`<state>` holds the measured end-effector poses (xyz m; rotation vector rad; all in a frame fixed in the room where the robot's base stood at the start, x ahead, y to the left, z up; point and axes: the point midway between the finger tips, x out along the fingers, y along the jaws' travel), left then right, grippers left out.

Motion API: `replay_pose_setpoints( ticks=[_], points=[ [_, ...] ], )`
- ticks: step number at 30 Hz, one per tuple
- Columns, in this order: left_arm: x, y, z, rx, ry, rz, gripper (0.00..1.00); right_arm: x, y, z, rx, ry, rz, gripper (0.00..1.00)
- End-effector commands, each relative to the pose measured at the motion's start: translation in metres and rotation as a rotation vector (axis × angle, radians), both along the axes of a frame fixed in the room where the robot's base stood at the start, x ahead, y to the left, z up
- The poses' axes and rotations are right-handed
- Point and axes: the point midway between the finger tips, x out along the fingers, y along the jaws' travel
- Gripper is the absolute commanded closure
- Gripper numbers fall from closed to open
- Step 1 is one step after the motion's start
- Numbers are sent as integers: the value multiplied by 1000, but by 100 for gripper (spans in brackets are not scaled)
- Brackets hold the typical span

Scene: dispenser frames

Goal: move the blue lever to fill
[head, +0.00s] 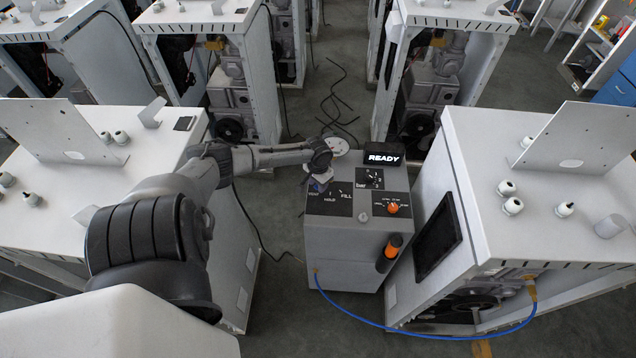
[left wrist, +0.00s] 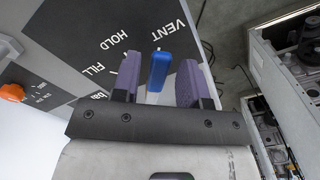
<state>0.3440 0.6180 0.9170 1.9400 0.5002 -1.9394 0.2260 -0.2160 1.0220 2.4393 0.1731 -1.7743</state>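The blue lever (left wrist: 158,70) stands out from the dark label panel (left wrist: 85,45) marked VENT, HOLD and FILL. In the left wrist view its far end lies just below the VENT word, with HOLD and FILL off to the left. My left gripper (left wrist: 160,65) is open, with one purple finger on each side of the lever and a visible gap on both sides. In the head view my left gripper (head: 319,180) is over the console's label panel (head: 330,202) and hides most of the lever. My right gripper is in neither view.
White cabinets (head: 545,190) stand close on both sides.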

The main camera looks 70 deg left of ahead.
Motion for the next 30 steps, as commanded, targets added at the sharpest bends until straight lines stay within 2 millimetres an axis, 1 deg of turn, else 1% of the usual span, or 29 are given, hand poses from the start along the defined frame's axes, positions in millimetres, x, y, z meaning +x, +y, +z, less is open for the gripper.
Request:
replay_pose_setpoints(
  ticks=[1, 2, 12, 23, 26, 30],
  points=[
    [0, 0, 0, 0, 0, 0, 65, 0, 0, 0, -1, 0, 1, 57],
    [0, 0, 0, 0, 0, 0, 68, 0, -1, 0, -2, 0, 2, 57],
    [0, 0, 0, 0, 0, 0, 100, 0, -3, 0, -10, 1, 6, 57],
    [0, -1, 1, -1, 0, 6, 100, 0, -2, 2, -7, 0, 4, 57],
    [1, -2, 2, -2, -1, 26, 100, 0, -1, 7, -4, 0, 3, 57],
    [4, -7, 5, -3, -1, 91, 100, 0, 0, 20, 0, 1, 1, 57]
  ],
)
